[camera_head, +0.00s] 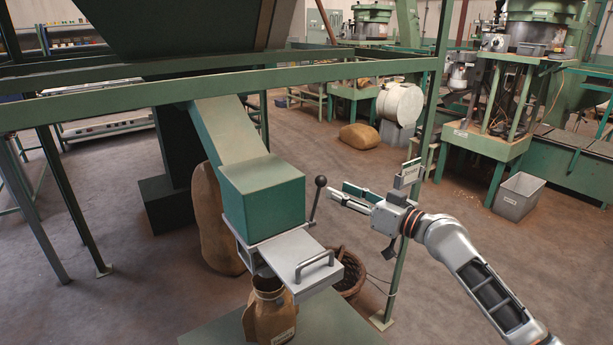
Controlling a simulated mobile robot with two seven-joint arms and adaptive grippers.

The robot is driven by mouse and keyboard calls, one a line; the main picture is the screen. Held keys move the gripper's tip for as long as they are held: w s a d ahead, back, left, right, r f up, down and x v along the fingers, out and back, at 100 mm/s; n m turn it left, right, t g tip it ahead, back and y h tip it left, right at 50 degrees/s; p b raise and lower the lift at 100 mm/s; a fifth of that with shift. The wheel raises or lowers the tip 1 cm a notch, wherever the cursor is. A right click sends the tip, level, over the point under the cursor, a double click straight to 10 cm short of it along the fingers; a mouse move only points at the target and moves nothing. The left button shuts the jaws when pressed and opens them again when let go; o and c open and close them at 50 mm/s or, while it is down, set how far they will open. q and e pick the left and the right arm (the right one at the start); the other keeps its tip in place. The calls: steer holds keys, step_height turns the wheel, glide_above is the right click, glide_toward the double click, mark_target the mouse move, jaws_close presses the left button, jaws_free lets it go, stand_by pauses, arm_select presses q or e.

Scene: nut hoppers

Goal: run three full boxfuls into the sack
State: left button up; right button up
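A green measuring box (262,195) sits at the foot of the sloping chute (228,130). A lever with a black knob (320,182) stands at the box's right side. Below the box is a grey metal slide plate (300,258) with a bar handle (315,265), sticking out toward the front. A brown sack (270,312) stands under the outlet, its mouth partly hidden by the plate. My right gripper (338,192) is to the right of the lever knob, its fingers apart and empty, seemingly not touching the lever. My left gripper is out of view.
A green rail (330,78) crosses in front of the hopper (185,25), and a green post (415,170) stands beside my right arm. A wicker basket (350,275) is behind the plate. A full sack (212,220) leans behind the box.

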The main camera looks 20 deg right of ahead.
mark_target(321, 179)
steer(key=shift+w+a+r, duration=0.15)
steer(key=shift+w+a, duration=0.1)
steer(key=shift+w, duration=0.2)
steer(key=x, duration=0.6)
steer(key=shift+w+a, duration=0.25)
jaws_close()
